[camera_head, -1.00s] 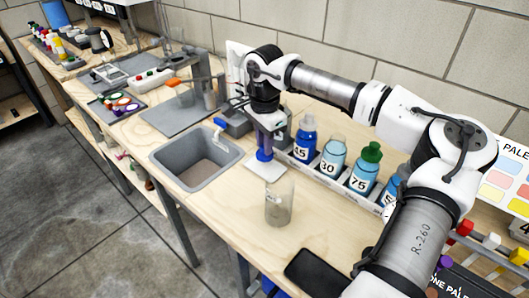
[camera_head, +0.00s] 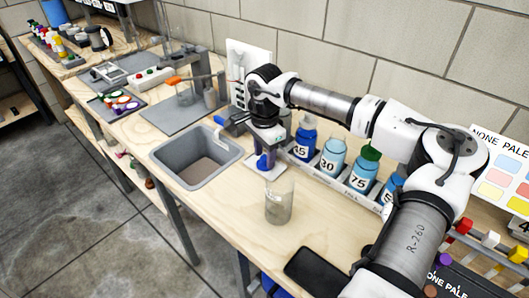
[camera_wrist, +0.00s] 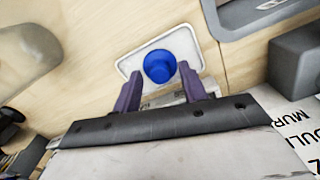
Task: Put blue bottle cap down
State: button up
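The blue bottle cap (camera_wrist: 160,66) rests on a small white tray (camera_wrist: 192,38) in the wrist view. In the head view the cap (camera_head: 263,163) shows low under my gripper, on the white tray (camera_head: 276,173) at the bench's middle. My gripper (camera_wrist: 160,80) has two purple fingers, spread apart either side of the cap's near edge. Narrow gaps seem to show between fingers and cap, so the gripper looks open. The head view partly hides the fingertips.
A clear glass beaker (camera_head: 278,203) stands just in front of the tray. A grey sink (camera_head: 197,158) lies to the left. A rack of numbered blue bottles (camera_head: 333,157) stands to the right. A dark flat pad (camera_head: 316,272) lies at the front.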

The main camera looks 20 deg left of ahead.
aim_at(265, 157)
notch_tip(265, 157, up, 12)
jog(key=shift+r+b, duration=0.15)
jog(key=shift+b, duration=0.2)
dwell(0.5)
